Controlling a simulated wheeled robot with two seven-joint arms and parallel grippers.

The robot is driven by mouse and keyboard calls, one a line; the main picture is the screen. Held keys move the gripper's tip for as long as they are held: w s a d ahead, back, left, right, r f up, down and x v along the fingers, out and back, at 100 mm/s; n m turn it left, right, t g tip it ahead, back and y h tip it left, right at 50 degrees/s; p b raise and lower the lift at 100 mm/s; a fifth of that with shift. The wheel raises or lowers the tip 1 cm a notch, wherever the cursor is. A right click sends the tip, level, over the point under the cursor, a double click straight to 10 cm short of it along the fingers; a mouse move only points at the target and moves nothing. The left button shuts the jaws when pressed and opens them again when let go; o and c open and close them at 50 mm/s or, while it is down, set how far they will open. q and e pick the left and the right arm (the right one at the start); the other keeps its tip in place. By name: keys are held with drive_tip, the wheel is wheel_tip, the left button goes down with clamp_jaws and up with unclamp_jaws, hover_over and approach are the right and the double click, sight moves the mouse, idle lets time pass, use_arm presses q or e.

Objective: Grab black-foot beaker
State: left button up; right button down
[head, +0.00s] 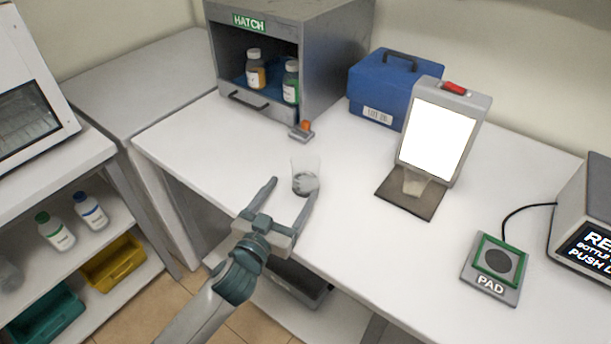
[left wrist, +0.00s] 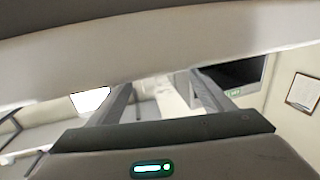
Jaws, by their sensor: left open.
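In the left wrist view the open fingers of the left gripper (left wrist: 160,92) show, but I cannot make out the beaker there. My right gripper is not in view.
Behind stands a grey hatch box (head: 340,60) with two bottles. A small orange-topped clip (head: 302,130) lies before it. To the right are a blue case (head: 375,88), a lit panel (head: 440,135) on a dark base, and a pad (head: 492,268). Table around the beaker is clear.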

sight(299, 185)
use_arm(q)
drive_tip(key=x, duration=0.1)
drive_tip(key=p+x, duration=0.1)
drive_tip(key=x, duration=0.1)
drive_tip(key=shift+w+d+f, duration=0.1)
drive_tip(key=shift+w+d, duration=0.05)
drive_tip(key=shift+d, duration=0.25)
drive_tip(key=shift+w+d, duration=0.2)
drive_tip(key=shift+w, duration=0.15)
drive_tip(key=shift+w+d+f+p, duration=0.1)
drive_tip(key=shift+w+p, duration=0.15)
drive_tip(key=shift+p, duration=0.05)
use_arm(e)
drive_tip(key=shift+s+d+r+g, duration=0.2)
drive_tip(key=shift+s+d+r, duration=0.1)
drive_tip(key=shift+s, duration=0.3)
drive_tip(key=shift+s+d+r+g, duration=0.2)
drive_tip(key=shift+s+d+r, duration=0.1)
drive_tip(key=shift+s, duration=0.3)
use_arm(q)
drive_tip(key=c, duration=1.3)
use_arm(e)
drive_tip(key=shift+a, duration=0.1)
